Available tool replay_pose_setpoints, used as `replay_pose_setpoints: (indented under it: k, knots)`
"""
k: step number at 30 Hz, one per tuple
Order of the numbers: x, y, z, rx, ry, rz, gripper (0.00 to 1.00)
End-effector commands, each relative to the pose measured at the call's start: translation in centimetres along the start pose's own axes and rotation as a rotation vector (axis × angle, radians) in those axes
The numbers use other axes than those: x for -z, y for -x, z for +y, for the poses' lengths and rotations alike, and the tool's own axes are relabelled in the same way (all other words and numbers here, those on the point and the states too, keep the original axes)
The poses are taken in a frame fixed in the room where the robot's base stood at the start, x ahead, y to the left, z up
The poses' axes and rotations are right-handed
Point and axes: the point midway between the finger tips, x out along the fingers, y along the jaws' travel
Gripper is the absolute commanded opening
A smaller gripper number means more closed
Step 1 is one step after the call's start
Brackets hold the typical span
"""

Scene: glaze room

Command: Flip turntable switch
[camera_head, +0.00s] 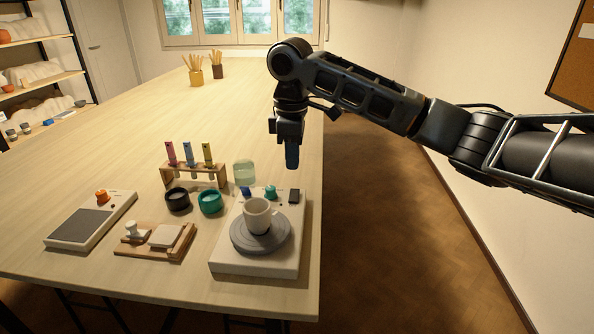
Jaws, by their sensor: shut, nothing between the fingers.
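The turntable (228,265) is a white box near the table's right edge. Its round grey plate (240,241) carries a pale mug (257,215). Along the back of its top are a blue knob (246,191), a teal knob (270,192) and, at the right corner, a small dark block (294,196) that looks like the switch. Which way the switch is set is too small to tell.
A glass jar (244,173), two small pots, black (178,199) and teal (210,202), and a wooden rack (208,180) with three coloured tubes stand left of the gripper. A wooden board (150,252) and a device with an orange knob (102,196) lie further left. The table's far part is mostly clear.

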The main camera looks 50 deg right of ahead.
Motion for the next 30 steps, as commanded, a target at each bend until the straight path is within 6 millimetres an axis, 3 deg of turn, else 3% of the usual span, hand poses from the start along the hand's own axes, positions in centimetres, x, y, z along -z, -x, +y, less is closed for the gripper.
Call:
replay_pose_setpoints:
  k: [6,12,30]
  knots:
    - [0.1,4.0,-0.1,-0.001,0.002,0.001,0.00]
    - [0.0,6.1,-0.1,-0.001,0.001,0.000,0.00]
    - [0.0,6.5,-0.2,0.001,0.001,0.000,0.00]
